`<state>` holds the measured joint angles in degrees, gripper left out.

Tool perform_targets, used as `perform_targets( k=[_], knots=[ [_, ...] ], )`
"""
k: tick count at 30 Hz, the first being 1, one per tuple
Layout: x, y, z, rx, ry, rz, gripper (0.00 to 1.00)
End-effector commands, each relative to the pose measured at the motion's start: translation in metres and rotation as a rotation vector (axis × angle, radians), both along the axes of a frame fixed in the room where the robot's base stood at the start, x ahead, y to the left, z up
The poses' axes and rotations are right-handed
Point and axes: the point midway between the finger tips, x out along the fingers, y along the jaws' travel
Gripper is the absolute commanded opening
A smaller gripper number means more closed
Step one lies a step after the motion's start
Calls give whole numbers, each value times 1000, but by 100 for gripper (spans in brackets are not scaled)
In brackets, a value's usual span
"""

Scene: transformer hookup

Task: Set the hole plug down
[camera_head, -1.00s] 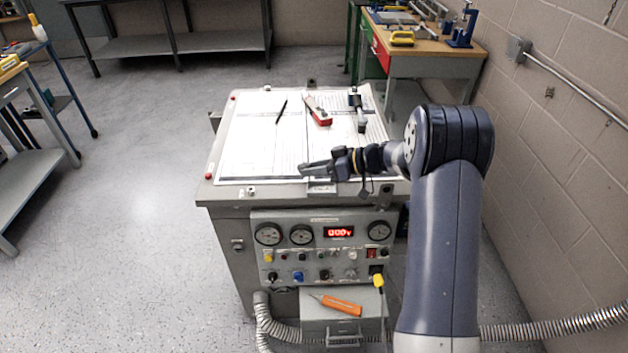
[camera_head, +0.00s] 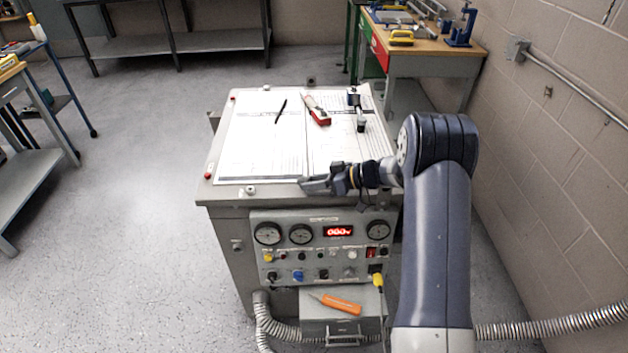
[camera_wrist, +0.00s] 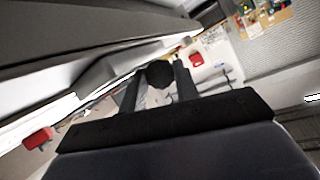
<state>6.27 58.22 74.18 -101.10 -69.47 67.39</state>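My gripper (camera_head: 308,187) is at the front edge of the grey test bench's top (camera_head: 228,195), above the front panel. In the wrist view, the two dark fingers of my gripper (camera_wrist: 157,82) stand apart with a round black piece, apparently the hole plug (camera_wrist: 158,73), between their tips. It looks held by both fingers. The plug is too small to make out in the head view. Whether it touches the bench top cannot be told.
Paper sheets (camera_head: 260,145) cover the bench top, with a black pen (camera_head: 281,110), a red-and-grey tool (camera_head: 317,109) and a small upright device (camera_head: 358,108) towards the back. An orange-handled tool (camera_head: 336,303) lies on the lower box. A block wall (camera_head: 560,130) stands at right.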

Motion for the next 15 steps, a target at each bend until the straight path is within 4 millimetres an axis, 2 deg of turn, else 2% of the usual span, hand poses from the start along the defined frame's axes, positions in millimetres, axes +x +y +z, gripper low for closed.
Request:
perform_targets(
  k=[1,8,15],
  knots=[
    [0,0,0,0,0,0,33],
    [1,0,0,-1,-1,-3,51],
    [2,-1,1,-2,-3,-6,51]
  ],
)
